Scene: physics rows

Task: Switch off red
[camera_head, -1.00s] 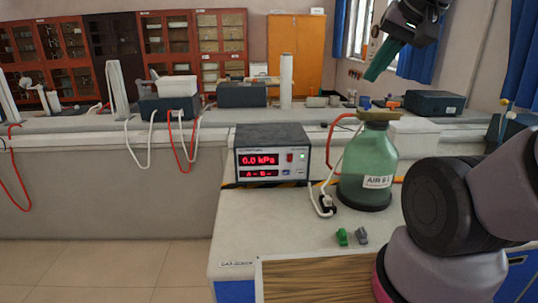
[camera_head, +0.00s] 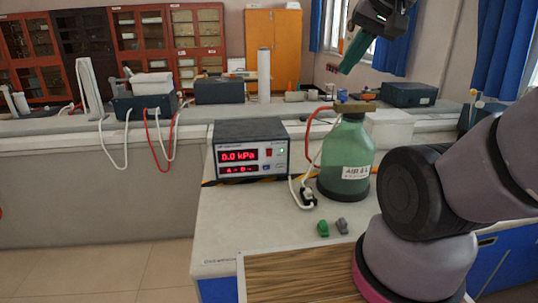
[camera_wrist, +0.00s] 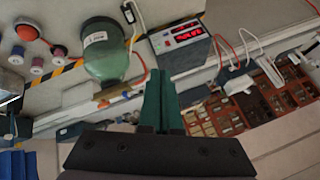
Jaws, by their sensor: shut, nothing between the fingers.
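A meter box (camera_head: 251,150) stands on the bench with a lit red display reading 0.0 kPa. A small red switch (camera_head: 269,153) is on the right part of its front; I cannot tell its position. The box also shows at the top of the wrist view (camera_wrist: 172,47). My gripper (camera_head: 347,66) has green fingers, shut and empty. It is high above the bench, right of the box and apart from it. The fingers also show in the wrist view (camera_wrist: 161,72).
A green bottle (camera_head: 346,152) stands right of the box, with a red hose and white cable between them. Small green (camera_head: 323,229) and grey (camera_head: 342,225) pieces lie in front. The wrist view shows a red round object (camera_wrist: 27,33) at upper left.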

